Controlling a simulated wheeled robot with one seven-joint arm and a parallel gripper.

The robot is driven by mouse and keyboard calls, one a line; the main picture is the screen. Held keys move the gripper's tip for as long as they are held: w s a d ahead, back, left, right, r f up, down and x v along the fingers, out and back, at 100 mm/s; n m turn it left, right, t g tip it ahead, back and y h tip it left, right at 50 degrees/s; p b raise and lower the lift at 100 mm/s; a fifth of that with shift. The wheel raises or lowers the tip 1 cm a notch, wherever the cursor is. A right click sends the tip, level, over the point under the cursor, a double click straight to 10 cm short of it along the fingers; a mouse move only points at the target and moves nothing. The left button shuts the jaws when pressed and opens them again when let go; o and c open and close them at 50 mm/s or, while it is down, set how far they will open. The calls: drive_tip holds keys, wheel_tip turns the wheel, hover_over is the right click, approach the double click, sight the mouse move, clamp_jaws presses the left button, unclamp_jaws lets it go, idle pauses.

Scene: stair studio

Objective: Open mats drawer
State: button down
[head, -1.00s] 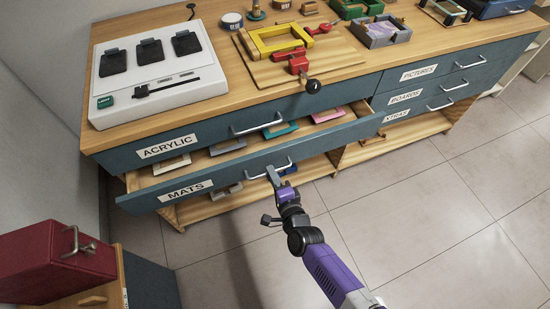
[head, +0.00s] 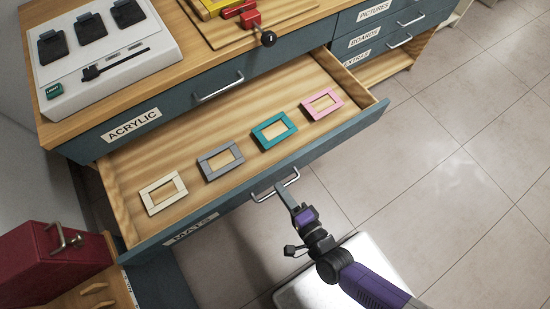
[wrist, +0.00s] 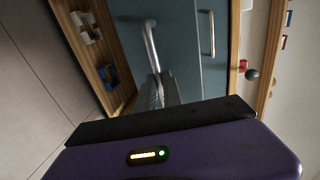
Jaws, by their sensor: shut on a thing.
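The mats drawer (head: 317,154) is pulled far out of the blue-fronted wooden cabinet. Its label is partly visible at the lower left of its front. Several frames lie in a row on its wooden floor: a cream mat (head: 164,192), a grey mat (head: 221,160), a teal mat (head: 274,130) and a pink mat (head: 322,104). My gripper (head: 291,192) is shut on the drawer's silver bar handle (head: 262,197). In the wrist view the handle (wrist: 151,45) runs up from between the fingers, whose tips are hard to make out.
The acrylic drawer (head: 185,104) above is shut. A white device with black pads (head: 97,55) and a clamp board with a red clamp (head: 250,18) stand on the cabinet top. A red box (head: 50,262) sits at lower left. Tiled floor at right is clear.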

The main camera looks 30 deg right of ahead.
drive_tip(key=shift+s, duration=0.45)
drive_tip(key=c, duration=1.5)
unclamp_jaws()
drive_tip(key=v, duration=0.7)
drive_tip(key=shift+s+b, duration=0.35)
drive_tip(key=shift+s, duration=0.1)
